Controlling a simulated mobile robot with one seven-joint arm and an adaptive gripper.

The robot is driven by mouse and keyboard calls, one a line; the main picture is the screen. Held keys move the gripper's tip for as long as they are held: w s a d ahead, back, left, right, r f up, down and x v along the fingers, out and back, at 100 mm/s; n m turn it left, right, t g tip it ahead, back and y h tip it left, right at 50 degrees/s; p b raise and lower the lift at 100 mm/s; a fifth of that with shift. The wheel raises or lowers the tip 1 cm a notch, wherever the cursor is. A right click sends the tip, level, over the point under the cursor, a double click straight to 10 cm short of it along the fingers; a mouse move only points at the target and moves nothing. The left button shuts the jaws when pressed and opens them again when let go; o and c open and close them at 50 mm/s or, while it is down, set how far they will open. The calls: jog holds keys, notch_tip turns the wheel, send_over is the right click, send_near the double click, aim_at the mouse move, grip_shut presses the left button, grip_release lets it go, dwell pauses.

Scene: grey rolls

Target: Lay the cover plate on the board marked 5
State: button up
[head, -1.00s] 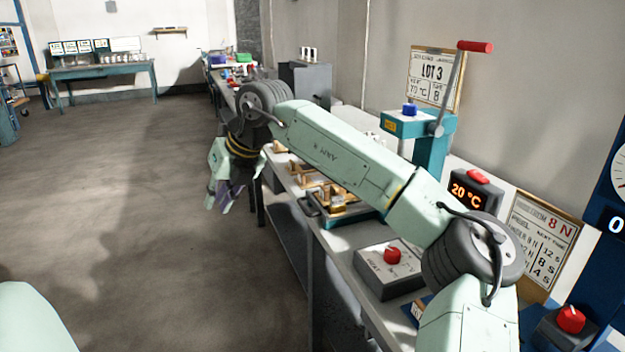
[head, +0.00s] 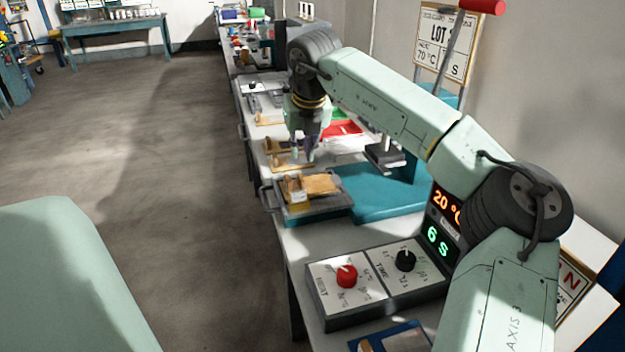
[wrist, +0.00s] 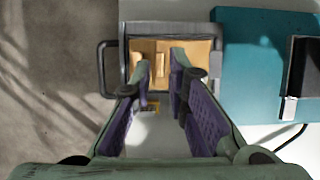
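My gripper (head: 304,152) hangs over the bench, fingers pointing down. In the wrist view its two purple-padded fingers (wrist: 162,78) stand apart with nothing between them. A grey handled tray (head: 335,204) holds tan wooden pieces (head: 320,184); it also shows beyond the fingertips in the wrist view (wrist: 126,62). A small yellowish tag (head: 299,197) sits at the tray's near side. More wooden boards with upright pieces (head: 288,165) lie behind the tray, close to the gripper. I cannot read a 5 on any board, and cannot tell which piece is the cover plate.
A teal press base (head: 378,196) stands right of the tray. A control box (head: 375,283) with red and black knobs is nearer, beside displays reading 20 °C and 6 S (head: 437,238). A red bin (head: 340,130) lies behind.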

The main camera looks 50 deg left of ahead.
aim_at(300, 174)
jog(key=x, duration=0.2)
jog(key=p+x, duration=0.1)
jog(key=x, duration=0.2)
jog(key=p+x, duration=0.1)
jog(key=x, duration=0.1)
jog(key=shift+s+d+f, duration=0.2)
jog(key=shift+f, duration=0.15)
grip_shut()
